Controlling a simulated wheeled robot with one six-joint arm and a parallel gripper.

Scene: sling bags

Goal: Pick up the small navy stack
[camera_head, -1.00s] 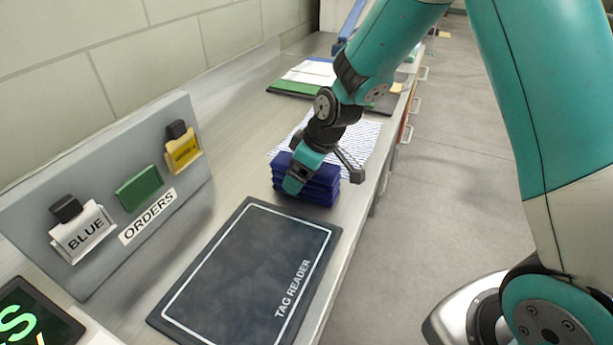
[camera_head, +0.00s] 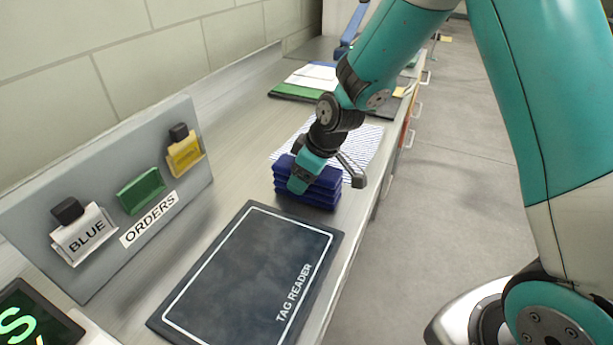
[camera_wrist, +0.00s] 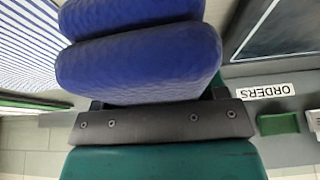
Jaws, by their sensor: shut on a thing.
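The small navy stack (camera_head: 318,192) is a pile of several folded dark blue pieces on the metal counter, just behind the tag reader mat. My gripper (camera_head: 304,176) is over the stack from above and shut on it. In the wrist view the navy stack (camera_wrist: 140,62) fills the space before the dark bar of my gripper (camera_wrist: 160,122), and two rounded blue layers show.
The dark tag reader mat (camera_head: 250,275) lies in front of the stack. A striped sheet (camera_head: 362,146) lies behind it. An upright grey orders board (camera_head: 110,200) with clipped tags stands at left. Green and white folded items (camera_head: 300,85) lie farther back. The counter drops off at right.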

